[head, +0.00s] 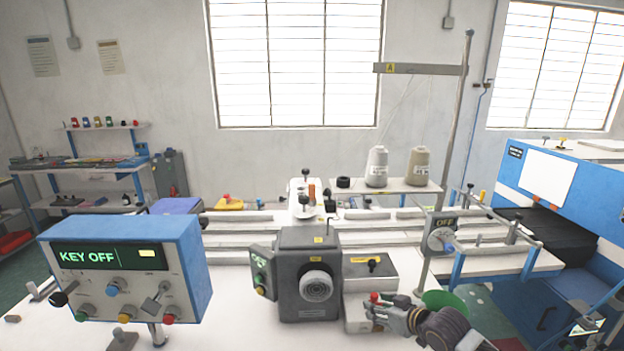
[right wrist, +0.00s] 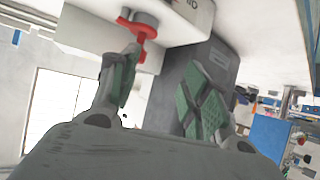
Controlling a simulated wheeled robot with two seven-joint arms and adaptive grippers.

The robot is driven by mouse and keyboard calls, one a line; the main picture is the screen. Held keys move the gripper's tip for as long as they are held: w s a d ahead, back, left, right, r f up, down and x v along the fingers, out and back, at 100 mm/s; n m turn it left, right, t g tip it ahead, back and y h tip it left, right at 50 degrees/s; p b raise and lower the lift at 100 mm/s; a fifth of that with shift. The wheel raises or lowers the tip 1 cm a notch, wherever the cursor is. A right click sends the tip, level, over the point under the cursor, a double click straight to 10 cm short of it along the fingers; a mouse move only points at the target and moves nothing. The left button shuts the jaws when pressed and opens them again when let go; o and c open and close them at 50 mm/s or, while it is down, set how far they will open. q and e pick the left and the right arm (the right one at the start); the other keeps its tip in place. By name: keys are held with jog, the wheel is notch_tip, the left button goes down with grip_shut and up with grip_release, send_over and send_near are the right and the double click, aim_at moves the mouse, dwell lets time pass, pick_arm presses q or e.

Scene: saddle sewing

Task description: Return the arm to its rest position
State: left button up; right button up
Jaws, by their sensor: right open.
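My right gripper (head: 382,312) is at the lower right of centre in the head view, with its arm coming in from the bottom right. Its fingertips are close to a red knob (head: 375,297) on a low pale box (head: 357,318). In the right wrist view the gripper (right wrist: 160,88) shows two green-padded fingers spread apart with nothing between them. The red knob (right wrist: 140,28) is just beyond the fingertips there; I cannot tell whether they touch it. My left gripper is not in view.
A blue control box (head: 125,265) reading "KEY OFF" stands at the left. A dark grey machine unit (head: 308,275) with a round dial is left of the gripper. A green disc (head: 443,302) lies behind the arm. A blue machine (head: 560,185) stands at the right.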

jog(key=s+a+f+g+h, duration=0.1)
jog(key=s+a+f, duration=0.15)
jog(key=s, duration=0.45)
jog(key=s+a+f+g+h, duration=0.1)
jog(key=s+f+g, duration=0.1)
jog(key=s+f, duration=0.35)
jog(key=s+d+f+m+g+h, duration=0.1)
jog(key=s+d+m+g+h, duration=0.15)
jog(key=s, duration=0.65)
jog(key=s+d+f+m+g+h, duration=0.1)
jog(key=s+d, duration=0.3)
jog(key=s, duration=0.4)
notch_tip(320, 180, down, 33)
jog(key=s+g, duration=0.2)
jog(key=s, duration=0.1)
jog(key=s+d+f, duration=0.2)
jog(key=s+f, duration=0.7)
jog(key=s, duration=0.2)
jog(key=s+d+f, duration=0.1)
jog(key=s+f, duration=0.9)
jog(key=s, duration=0.1)
jog(key=shift+d+g, duration=0.4)
jog(key=shift+g, duration=0.05)
jog(key=shift+f+n, duration=0.1)
jog(key=shift+n, duration=0.15)
